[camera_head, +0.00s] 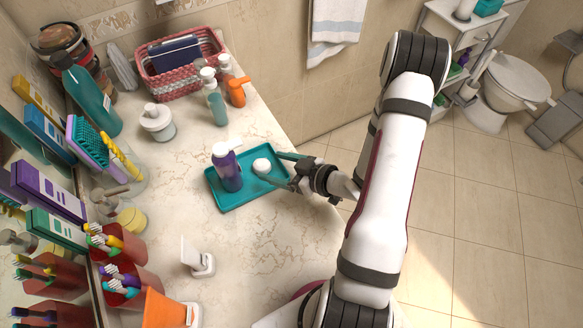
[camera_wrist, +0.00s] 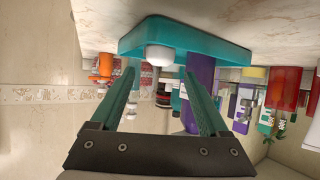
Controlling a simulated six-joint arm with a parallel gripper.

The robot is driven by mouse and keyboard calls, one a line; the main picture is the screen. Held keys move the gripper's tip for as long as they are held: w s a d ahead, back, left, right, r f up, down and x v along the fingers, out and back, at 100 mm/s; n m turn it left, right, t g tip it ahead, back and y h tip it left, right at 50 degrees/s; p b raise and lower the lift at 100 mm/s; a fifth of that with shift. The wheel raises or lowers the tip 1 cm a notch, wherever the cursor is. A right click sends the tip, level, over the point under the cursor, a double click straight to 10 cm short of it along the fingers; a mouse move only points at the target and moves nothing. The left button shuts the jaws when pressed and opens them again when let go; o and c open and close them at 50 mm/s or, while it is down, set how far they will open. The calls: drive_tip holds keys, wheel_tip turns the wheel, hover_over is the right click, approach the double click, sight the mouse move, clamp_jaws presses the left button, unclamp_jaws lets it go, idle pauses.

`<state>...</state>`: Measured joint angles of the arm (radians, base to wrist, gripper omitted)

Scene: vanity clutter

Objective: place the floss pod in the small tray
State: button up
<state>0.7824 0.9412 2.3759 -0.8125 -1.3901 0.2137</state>
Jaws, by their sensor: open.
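The small tray (camera_head: 228,201) is a teal rectangle on the marble counter; it shows upside down at the top of the wrist view (camera_wrist: 215,45). The floss pod (camera_head: 262,166) appears to be the small white rounded thing resting in the tray's right part; it also shows in the wrist view (camera_wrist: 160,55). My gripper (camera_head: 269,165) reaches in from the right with its teal fingers open on either side of the pod. In the wrist view the pod lies centred between and just beyond the fingertips (camera_wrist: 160,72). I cannot tell whether a finger touches it.
A purple bottle (camera_head: 228,174) with a white pump stands in the tray, left of the pod. A white jar (camera_head: 157,122), a teal pump bottle (camera_head: 214,102) and an orange bottle (camera_head: 236,93) stand behind. Red cups (camera_head: 118,246) and boxes crowd the left.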

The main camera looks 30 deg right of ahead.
drive_tip(key=v, duration=0.7)
drive_tip(key=shift+s+d+r, duration=0.2)
drive_tip(key=shift+s, duration=0.1)
drive_tip(key=shift+d+h, duration=0.3)
drive_tip(key=shift+d, duration=0.05)
drive_tip(key=w+d+r+m+g+h, duration=0.1)
drive_tip(key=w+d+m+g+h, duration=0.15)
drive_tip(key=d+h, duration=0.3)
drive_tip(key=s+a+r+m+g+h, duration=0.2)
drive_tip(key=s+r+m+g+h, duration=0.25)
drive_tip(key=r, duration=0.35)
drive_tip(key=s+a+r+m+g+y, duration=0.2)
drive_tip(key=s+a+r+y, duration=0.1)
drive_tip(key=s+a, duration=0.4)
drive_tip(key=s+a+r+m+g+y, duration=0.2)
drive_tip(key=s+a, duration=0.5)
drive_tip(key=a, duration=0.4)
drive_tip(key=shift+a+r+y, duration=0.2)
drive_tip(key=shift+r+y, duration=0.35)
drive_tip(key=shift+y, duration=0.05)
